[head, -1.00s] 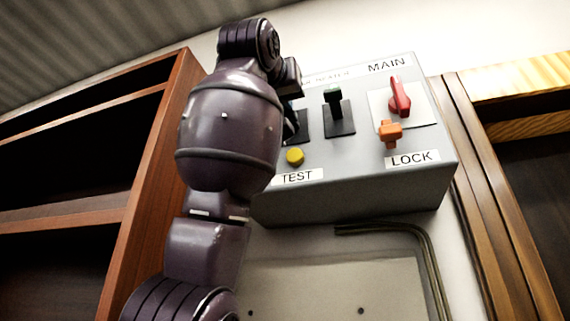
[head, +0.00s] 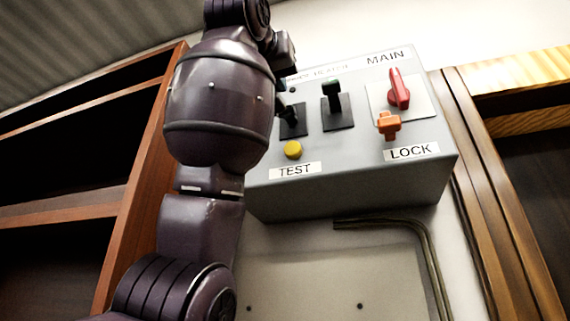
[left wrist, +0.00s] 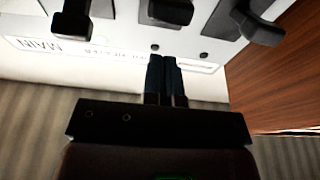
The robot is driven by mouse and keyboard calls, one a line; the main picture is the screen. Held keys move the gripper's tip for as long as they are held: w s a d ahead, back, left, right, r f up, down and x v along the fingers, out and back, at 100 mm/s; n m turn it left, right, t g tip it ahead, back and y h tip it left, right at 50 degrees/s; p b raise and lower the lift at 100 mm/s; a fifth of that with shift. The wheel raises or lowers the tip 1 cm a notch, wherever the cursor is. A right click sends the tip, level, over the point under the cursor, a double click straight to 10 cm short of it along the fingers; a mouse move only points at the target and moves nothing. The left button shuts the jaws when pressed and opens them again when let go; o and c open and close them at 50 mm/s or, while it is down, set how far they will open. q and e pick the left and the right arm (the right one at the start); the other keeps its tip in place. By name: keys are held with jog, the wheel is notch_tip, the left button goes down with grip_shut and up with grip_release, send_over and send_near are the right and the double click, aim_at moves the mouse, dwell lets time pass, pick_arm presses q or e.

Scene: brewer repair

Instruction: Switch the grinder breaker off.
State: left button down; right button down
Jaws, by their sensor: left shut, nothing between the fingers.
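A grey breaker box (head: 345,190) on the wall carries black toggle breakers. One breaker (head: 337,113) with a dark green-tipped handle stands clear in the middle; another (head: 292,117) is partly behind my left arm. Their labels are blurred or covered, so I cannot tell which is the grinder's. In the left wrist view, which is upside down, several levers show, among them a middle one (left wrist: 170,10) and a right one (left wrist: 260,20). My left gripper (left wrist: 166,60) is shut and empty, its tips near the box's label edge below the middle lever. In the head view its fingertips are hidden. My right gripper is not in view.
A red MAIN switch (head: 398,88), an orange lock piece (head: 388,125) and a yellow TEST button (head: 292,150) share the box. A wooden shelf (head: 140,180) stands at left, a wooden frame (head: 490,190) at right. A conduit (head: 432,260) runs below.

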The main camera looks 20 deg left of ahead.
pick_arm(q)
jog(key=s+b, duration=0.1)
jog(key=s, duration=0.5)
dwell(0.3)
jog(key=shift+a, duration=0.1)
dwell(0.5)
